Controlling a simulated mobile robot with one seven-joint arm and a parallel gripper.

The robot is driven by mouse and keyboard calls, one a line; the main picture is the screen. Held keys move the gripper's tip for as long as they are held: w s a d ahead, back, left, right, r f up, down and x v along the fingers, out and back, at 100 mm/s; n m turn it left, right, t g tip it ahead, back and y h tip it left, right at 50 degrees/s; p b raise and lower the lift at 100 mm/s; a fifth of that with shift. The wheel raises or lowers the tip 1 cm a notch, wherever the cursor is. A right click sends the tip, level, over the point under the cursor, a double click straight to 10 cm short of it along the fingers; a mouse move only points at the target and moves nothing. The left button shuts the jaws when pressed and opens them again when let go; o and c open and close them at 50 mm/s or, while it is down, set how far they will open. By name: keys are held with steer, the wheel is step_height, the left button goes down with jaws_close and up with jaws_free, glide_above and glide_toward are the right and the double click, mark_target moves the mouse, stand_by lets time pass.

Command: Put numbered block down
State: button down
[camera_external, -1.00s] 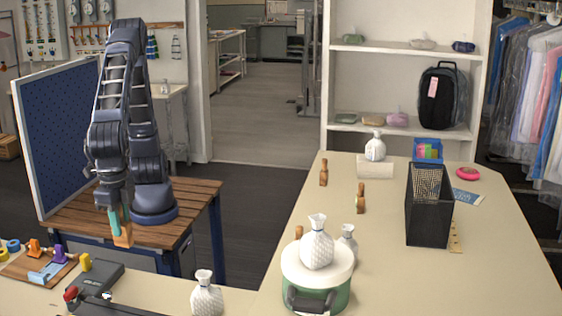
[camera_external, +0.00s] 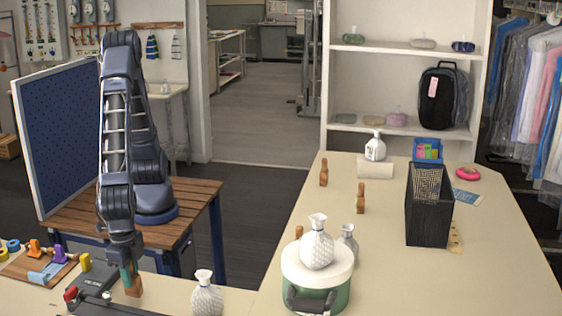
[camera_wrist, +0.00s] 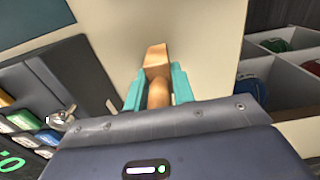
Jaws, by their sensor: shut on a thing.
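My gripper (camera_external: 128,276) hangs pointing down over the near left counter, beyond the front edge of the wooden bench. Its teal fingers are shut on a wooden block, the numbered block (camera_external: 133,288). In the wrist view my gripper (camera_wrist: 158,84) holds the block (camera_wrist: 157,60) around its narrower rounded part, with a squared end sticking out beyond the fingertips. No number shows on it. The pale counter top (camera_wrist: 190,25) lies behind it. I cannot tell whether the block touches the counter.
A dark grey device (camera_external: 92,279) and a red-knobbed item (camera_external: 71,294) are close to the left. A white textured bottle (camera_external: 206,297) stands to the right. Similar wooden pieces (camera_external: 323,173) stand on the long table. In the wrist view, a compartmented bin (camera_wrist: 283,75) is at right.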

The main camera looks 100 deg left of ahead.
steer(key=shift+f, duration=1.55)
steer(key=shift+f, duration=0.1)
steer(key=c, duration=1.2)
jaws_free()
steer(key=shift+o, duration=0.2)
step_height(320, 180, up, 12)
steer(key=shift+f, duration=0.25)
steer(key=shift+r, duration=0.4)
